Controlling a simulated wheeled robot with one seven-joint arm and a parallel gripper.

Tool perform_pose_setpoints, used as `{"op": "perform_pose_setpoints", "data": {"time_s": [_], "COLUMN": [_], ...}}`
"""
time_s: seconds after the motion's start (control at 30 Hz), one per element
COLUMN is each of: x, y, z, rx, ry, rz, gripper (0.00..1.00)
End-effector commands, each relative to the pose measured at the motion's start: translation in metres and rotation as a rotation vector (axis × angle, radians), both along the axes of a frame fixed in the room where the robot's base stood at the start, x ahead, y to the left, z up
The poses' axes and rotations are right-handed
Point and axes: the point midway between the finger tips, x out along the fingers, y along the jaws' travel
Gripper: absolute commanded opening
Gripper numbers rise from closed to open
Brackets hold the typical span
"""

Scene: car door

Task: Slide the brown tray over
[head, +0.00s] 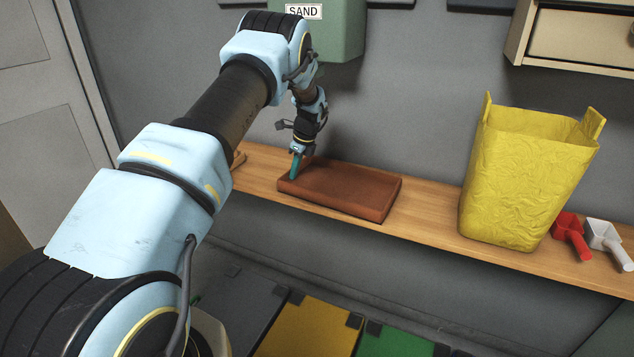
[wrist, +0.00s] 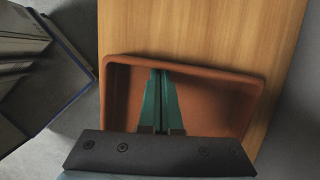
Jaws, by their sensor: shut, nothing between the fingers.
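The brown tray (head: 345,187) is a shallow rectangular tray lying flat on a wooden shelf (head: 425,220). In the head view my gripper (head: 293,177) points down at the tray's left end. In the wrist view the tray (wrist: 220,100) sits slightly turned on the wood, with one corner near the shelf's edge. My gripper (wrist: 160,72) shows there as two teal fingers, shut together with nothing between them, over the tray's inside by its far rim. I cannot tell whether the fingertips touch the tray.
A yellow bag-like bin (head: 525,180) stands on the shelf to the right, with a red scoop (head: 570,233) and a white scoop (head: 606,240) beyond it. Bare shelf lies between tray and bin. A green container labelled SAND (head: 335,30) hangs above. Colored bins (head: 310,325) stand below.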

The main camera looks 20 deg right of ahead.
Motion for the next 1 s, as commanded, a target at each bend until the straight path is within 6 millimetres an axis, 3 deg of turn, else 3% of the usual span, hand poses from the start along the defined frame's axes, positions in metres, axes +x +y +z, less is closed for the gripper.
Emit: {"op": "perform_pose_setpoints", "data": {"time_s": [0.03, 0.2, 0.4, 1.0], "x": [0.013, 0.047, 0.073, 0.077], "y": [0.016, 0.053, 0.081, 0.084], "z": [-0.004, -0.004, -0.002, 0.004], "rx": [0.003, 0.003, 0.004, 0.002], "ry": [-0.002, 0.0, -0.001, -0.002], "rz": [0.009, 0.009, 0.004, 0.002], "gripper": [0.0, 0.0, 0.0, 0.0]}}
